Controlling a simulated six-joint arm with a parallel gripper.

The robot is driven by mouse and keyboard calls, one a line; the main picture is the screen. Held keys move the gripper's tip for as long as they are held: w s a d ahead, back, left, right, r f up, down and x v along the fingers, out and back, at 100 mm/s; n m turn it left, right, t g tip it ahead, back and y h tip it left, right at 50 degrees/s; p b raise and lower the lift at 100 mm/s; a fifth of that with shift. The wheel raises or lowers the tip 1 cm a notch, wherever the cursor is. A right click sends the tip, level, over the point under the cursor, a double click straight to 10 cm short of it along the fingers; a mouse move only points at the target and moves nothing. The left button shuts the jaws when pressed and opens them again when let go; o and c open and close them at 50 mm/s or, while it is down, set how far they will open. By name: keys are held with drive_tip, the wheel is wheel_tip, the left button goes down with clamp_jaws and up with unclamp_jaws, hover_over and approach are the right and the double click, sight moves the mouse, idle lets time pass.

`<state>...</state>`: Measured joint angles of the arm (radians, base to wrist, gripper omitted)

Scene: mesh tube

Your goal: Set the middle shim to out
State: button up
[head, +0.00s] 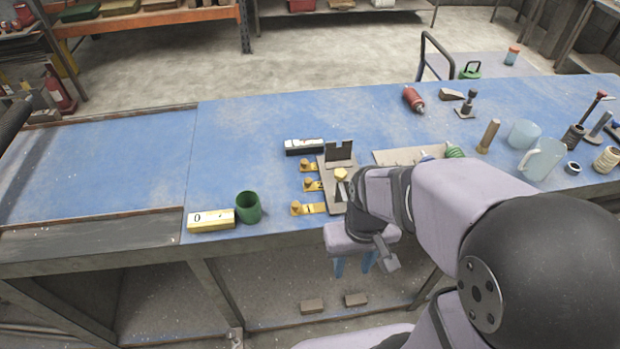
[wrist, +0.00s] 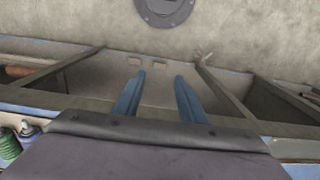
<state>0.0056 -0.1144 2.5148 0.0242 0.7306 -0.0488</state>
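Three yellow shims with orange knobs lie in a row along the left side of a grey-brown fixture (head: 335,207) on the blue bench. The middle shim (head: 314,185) lies between the far shim (head: 308,167) and the near shim (head: 312,208). Its right end meets the fixture, and how deep it sits is too small to tell. My gripper (head: 354,264) is past the bench's front edge, to the near right of the shims. Its blue fingers stand apart with nothing between them, as the wrist view (wrist: 160,98) also shows.
A dark upright bracket (head: 339,152) stands at the fixture's far end. A green cup (head: 248,207) and a yellow block marked 0 (head: 211,220) are to the left. A black-and-white level-like bar (head: 304,146) lies behind the shims. The bench left of the shims is partly clear.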

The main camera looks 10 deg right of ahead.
drive_tip(key=w+a+r+n+t+y+b, duration=0.2)
drive_tip(key=w+r+n, duration=0.1)
drive_tip(key=w, duration=0.9)
drive_tip(key=w+a+r+n+t+y+b, duration=0.1)
drive_tip(key=w+a+r+n+y+b, duration=0.2)
drive_tip(key=w, duration=0.9)
drive_tip(key=n+h+b, duration=0.2)
drive_tip(key=n, duration=0.1)
approach(309, 180)
drive_tip(key=shift+p+x, duration=1.25)
drive_tip(key=shift+x, duration=2.6)
drive_tip(key=shift+s, duration=0.1)
drive_tip(key=shift+c, duration=0.6)
